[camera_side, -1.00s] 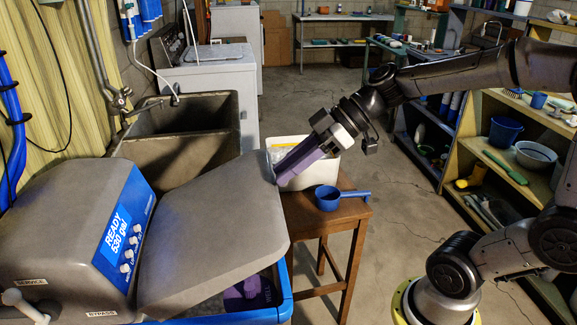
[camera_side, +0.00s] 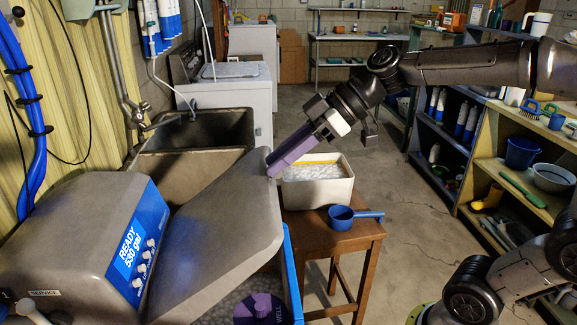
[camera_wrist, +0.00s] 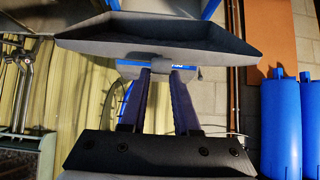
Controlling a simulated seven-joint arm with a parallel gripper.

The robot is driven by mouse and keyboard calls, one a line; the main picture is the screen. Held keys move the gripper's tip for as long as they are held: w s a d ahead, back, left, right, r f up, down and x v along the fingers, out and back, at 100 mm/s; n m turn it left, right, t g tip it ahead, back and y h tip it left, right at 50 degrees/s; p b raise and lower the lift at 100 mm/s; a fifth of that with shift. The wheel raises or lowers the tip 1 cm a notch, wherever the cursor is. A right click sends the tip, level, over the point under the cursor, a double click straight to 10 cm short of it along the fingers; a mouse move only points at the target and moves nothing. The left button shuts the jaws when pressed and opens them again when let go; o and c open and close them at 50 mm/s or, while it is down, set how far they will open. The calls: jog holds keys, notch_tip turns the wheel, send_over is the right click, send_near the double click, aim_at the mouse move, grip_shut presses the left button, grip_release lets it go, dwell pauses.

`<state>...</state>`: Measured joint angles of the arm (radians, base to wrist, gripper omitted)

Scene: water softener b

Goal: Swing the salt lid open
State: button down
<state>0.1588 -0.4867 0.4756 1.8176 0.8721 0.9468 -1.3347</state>
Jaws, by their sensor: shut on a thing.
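The grey salt lid (camera_side: 215,230) is tilted up steeply from its left side, beside the control head (camera_side: 95,245). My gripper (camera_side: 272,168) is shut on the lid's raised free edge, its purple fingers reaching in from the upper right. In the wrist view, the lid (camera_wrist: 110,47) spans the top and my gripper's fingertips (camera_wrist: 159,70) close on a small tab at its edge. Below the lid, the blue tank (camera_side: 293,275) shows its open right part, with pale salt and a purple brine well (camera_side: 262,308) inside. The tab is hard to see in the side view.
A wooden stool (camera_side: 365,240) right of the tank bears a white tub (camera_side: 318,190) and a blue scoop (camera_side: 343,218), close below my gripper. A grey sink (camera_side: 200,145) stands behind the lid. Shelves (camera_side: 490,170) line the right. The floor between is clear.

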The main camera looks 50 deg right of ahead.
jog(key=shift+w+a+r, duration=0.15)
jog(key=shift+r, duration=0.3)
jog(key=shift+w+a+r, duration=0.1)
jog(key=shift+r, duration=0.3)
jog(key=shift+w+a+r, duration=0.15)
jog(key=shift+r, duration=0.1)
jog(key=w+a+r, duration=0.4)
jog(key=r, duration=0.1)
jog(key=shift+w+a, duration=0.15)
dwell(0.3)
jog(key=w+a+r, duration=0.3)
jog(key=w+a, duration=0.2)
jog(key=shift+w+a+r, duration=0.2)
jog(key=shift+a+r, duration=0.05)
jog(key=shift+r, duration=0.15)
dwell(0.5)
